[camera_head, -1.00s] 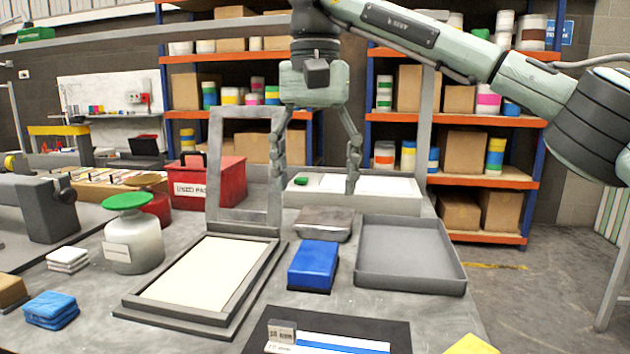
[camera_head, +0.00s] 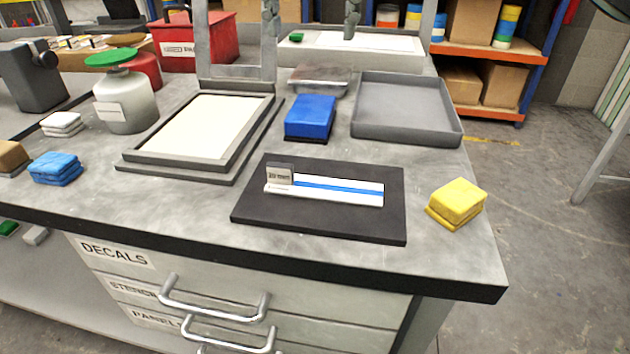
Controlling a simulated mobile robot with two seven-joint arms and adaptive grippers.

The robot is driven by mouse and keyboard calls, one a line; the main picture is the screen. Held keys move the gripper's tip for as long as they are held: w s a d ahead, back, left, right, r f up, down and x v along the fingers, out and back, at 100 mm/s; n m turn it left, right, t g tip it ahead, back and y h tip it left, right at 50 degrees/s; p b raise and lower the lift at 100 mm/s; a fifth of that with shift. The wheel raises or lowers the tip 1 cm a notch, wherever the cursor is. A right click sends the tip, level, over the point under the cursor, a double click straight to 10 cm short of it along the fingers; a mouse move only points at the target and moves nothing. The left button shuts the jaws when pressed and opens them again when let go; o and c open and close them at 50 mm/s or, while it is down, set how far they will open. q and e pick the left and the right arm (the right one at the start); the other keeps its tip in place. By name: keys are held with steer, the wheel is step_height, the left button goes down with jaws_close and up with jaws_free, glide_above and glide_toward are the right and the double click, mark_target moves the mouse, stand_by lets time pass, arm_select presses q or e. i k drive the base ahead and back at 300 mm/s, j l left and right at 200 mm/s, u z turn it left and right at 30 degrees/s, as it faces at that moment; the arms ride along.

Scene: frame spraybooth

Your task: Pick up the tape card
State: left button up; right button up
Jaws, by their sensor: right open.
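The tape card is a white strip with a blue stripe along it (camera_head: 340,190). It lies on a black mat (camera_head: 320,222) near the front of the grey workbench. A small grey block with a "20 mm" label (camera_head: 279,174) stands at its left end. My right gripper (camera_head: 311,30) shows only by its fingertips at the top edge. They are wide apart with nothing seen between them, well behind the card. The rest of that gripper is cut off. My left gripper is not in view.
A blue block (camera_head: 310,117), a grey tray (camera_head: 408,135) and a framed screen (camera_head: 165,165) stand behind the mat. A yellow sponge-like block (camera_head: 457,203) sits right of it. The bench's front edge (camera_head: 300,262) is above labelled drawers. The bench between mat and edge is clear.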

mark_target(282, 179)
steer(key=k, duration=1.5)
